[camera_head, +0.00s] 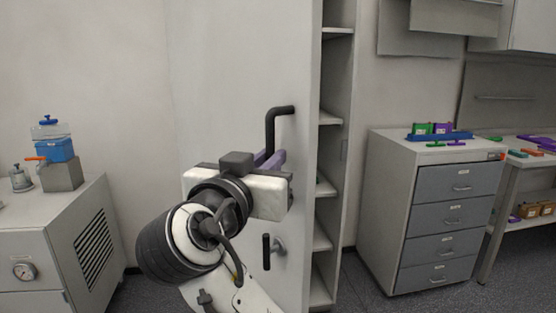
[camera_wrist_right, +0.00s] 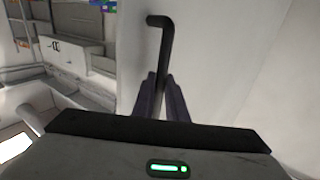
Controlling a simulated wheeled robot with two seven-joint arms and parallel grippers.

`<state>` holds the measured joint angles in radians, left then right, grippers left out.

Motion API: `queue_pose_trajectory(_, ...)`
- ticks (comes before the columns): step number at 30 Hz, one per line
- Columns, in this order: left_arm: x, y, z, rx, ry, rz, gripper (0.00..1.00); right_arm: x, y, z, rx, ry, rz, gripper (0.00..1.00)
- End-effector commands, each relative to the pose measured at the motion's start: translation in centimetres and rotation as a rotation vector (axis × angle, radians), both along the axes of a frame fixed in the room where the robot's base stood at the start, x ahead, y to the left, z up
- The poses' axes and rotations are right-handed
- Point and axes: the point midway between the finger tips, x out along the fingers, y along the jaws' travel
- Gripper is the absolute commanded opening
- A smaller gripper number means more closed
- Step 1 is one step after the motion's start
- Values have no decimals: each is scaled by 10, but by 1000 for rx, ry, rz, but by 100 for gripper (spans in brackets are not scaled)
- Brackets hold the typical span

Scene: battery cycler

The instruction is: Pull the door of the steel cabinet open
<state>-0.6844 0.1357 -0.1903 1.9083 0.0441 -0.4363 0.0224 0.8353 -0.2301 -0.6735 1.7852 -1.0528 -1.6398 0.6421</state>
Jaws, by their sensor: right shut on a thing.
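The steel cabinet's door (camera_head: 235,75) is a tall pale panel standing partly open in the head view. Its right edge is swung away from the cabinet body, and the inner shelves (camera_head: 330,115) show to the right of it. A black bar handle (camera_head: 271,128) is on the door, its upper end bent into the panel. My right gripper (camera_head: 272,160) is shut on the handle's lower part. In the right wrist view its two dark fingers (camera_wrist_right: 161,100) close around the handle (camera_wrist_right: 165,45), with the door (camera_wrist_right: 215,60) behind. My left gripper is not in view.
A grey drawer unit (camera_head: 440,215) stands right of the cabinet, with green and purple items on top. A workbench (camera_head: 530,150) is at the far right. A grey machine box (camera_head: 50,240) stands at the left. A lower latch (camera_head: 277,246) is on the door.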

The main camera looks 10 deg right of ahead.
Motion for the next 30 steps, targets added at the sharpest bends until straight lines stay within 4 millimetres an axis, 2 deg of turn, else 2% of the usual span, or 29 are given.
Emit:
queue_pose_trajectory(15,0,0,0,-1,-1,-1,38,2,6,2,-2,-5,0,0)
queue_pose_trajectory(16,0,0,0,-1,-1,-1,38,2,6,2,-2,-5,0,14)
queue_pose_trajectory(19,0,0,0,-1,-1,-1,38,2,6,2,-2,-5,-1,31)
queue_pose_trajectory(30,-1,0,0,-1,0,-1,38,2,3,1,-1,-2,-3,31)
